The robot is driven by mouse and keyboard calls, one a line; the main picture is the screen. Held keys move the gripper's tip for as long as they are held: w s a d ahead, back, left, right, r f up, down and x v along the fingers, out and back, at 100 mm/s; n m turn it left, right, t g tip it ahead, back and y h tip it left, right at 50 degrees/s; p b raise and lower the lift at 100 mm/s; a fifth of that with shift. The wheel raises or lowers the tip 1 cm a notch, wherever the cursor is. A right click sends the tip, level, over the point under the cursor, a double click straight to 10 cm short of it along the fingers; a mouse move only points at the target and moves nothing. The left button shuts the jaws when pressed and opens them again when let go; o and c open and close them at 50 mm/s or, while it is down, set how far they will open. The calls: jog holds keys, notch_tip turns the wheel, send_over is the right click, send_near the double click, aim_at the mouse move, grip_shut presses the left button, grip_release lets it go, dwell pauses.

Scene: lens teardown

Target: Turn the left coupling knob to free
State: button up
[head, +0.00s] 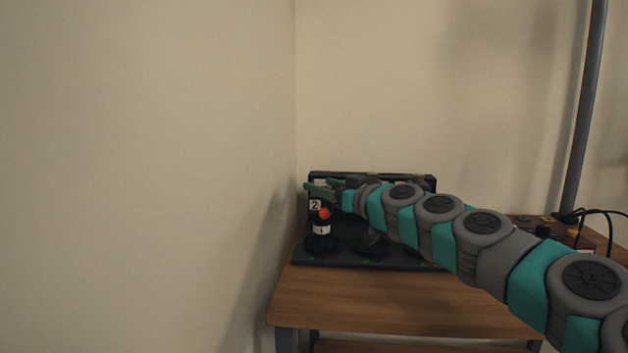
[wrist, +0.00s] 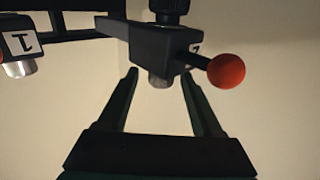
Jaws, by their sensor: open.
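A black coupling block (wrist: 158,45) with a partly hidden white label fills the upper middle of the wrist view. A red-orange ball knob (wrist: 226,71) sticks out from its right side on a dark stem. A short metal cylinder (wrist: 158,81) shows at the block's lower end. My gripper (wrist: 159,77) is open, its two dark green fingers on either side of that cylinder, with nothing held. In the head view my gripper (head: 318,190) is at the fixture's left end, just above an orange ball (head: 324,213) between labels 2 and 1. Which way the knob is set cannot be told.
A second part labelled 1 (wrist: 20,43) stands at the left of the wrist view. The black fixture (head: 330,261) sits on a wooden table (head: 400,300), near a wall on the left. My arm hides much of the fixture. Cables and small items lie at right.

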aim_at(318, 184)
jog(key=shift+x, duration=2)
jog(key=shift+s, duration=0.1)
jog(key=shift+c, duration=0.2)
grip_shut()
